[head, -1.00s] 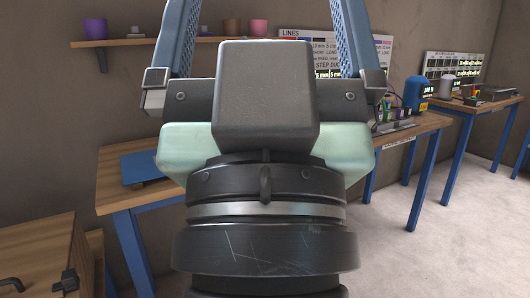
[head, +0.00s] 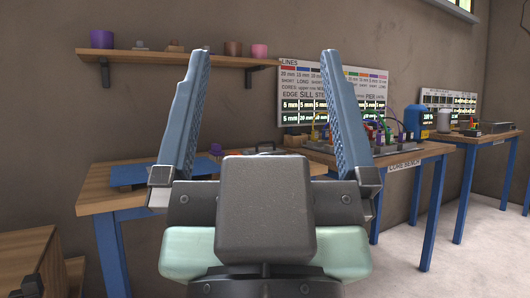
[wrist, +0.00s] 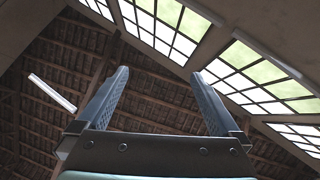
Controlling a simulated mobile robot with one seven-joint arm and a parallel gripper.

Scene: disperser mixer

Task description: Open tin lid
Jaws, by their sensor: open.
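My gripper (head: 265,115) is in the middle of the head view, its two blue fingers pointing up and spread wide apart. It is open with nothing between the fingers. In the wrist view my gripper (wrist: 160,100) points toward the roof and windows, and no object is near it. I cannot make out a tin or its lid for certain in either view. My gripper and wrist hide part of the benches behind them.
A wooden bench with a blue mat (head: 150,172) stands at left. A wall shelf (head: 180,57) holds several pots, including a purple pot (head: 101,39). A core bench (head: 400,154) with coloured items stands right, before a lines board (head: 290,95). Floor (head: 480,245) at right is clear.

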